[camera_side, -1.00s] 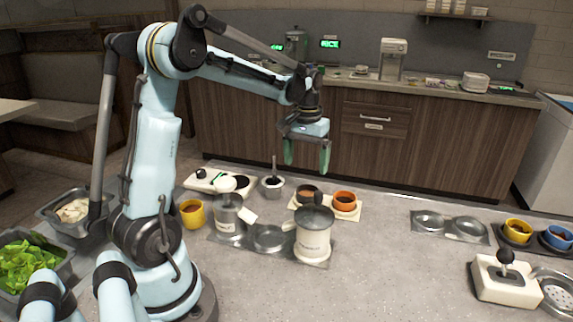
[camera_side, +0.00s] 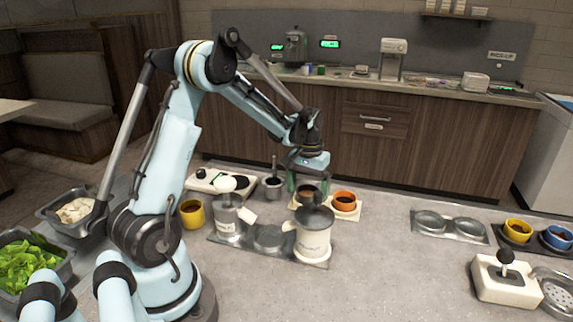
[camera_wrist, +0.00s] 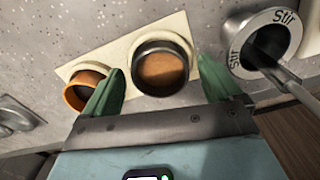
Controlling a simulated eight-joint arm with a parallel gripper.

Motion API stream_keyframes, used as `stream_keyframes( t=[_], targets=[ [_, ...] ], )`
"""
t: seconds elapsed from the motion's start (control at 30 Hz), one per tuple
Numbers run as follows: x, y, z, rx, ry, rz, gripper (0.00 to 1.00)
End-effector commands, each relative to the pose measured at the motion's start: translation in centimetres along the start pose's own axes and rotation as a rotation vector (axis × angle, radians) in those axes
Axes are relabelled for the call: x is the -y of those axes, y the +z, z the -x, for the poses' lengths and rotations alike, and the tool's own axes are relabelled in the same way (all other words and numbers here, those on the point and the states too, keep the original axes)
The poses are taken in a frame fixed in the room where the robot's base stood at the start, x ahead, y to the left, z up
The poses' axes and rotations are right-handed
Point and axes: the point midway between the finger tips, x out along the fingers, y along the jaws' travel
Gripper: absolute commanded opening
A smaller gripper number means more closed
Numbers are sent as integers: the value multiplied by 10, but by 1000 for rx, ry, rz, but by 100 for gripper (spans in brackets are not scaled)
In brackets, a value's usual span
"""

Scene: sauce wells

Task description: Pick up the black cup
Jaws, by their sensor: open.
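The black cup (camera_wrist: 163,63) holds brown sauce and stands on a cream tray (camera_wrist: 118,48) in the wrist view. My gripper (camera_wrist: 158,84) is open, with one green finger on each side of the black cup. The left finger sits in the space between the black cup and the orange cup. In the side view the black cup (camera_side: 307,192) shows beneath my lowered gripper (camera_side: 307,187), partly hidden by the fingers and by the white canister in front. I cannot tell whether the fingers touch the cup.
An orange cup (camera_wrist: 88,87) shares the tray, close to the left finger. A metal "Stir" pot (camera_wrist: 267,45) with a utensil stands close to the right finger. A white lidded canister (camera_side: 313,240) stands in front.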

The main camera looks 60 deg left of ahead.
Motion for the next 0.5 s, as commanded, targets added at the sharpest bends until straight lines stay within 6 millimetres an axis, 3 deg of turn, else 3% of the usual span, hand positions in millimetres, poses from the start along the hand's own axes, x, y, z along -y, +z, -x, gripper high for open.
stream_keyframes(
  t=[0.1,0.5],
  targets=[
    [0,0,0,0,0,0,92],
    [0,0,1,0,0,0,32]
  ],
)
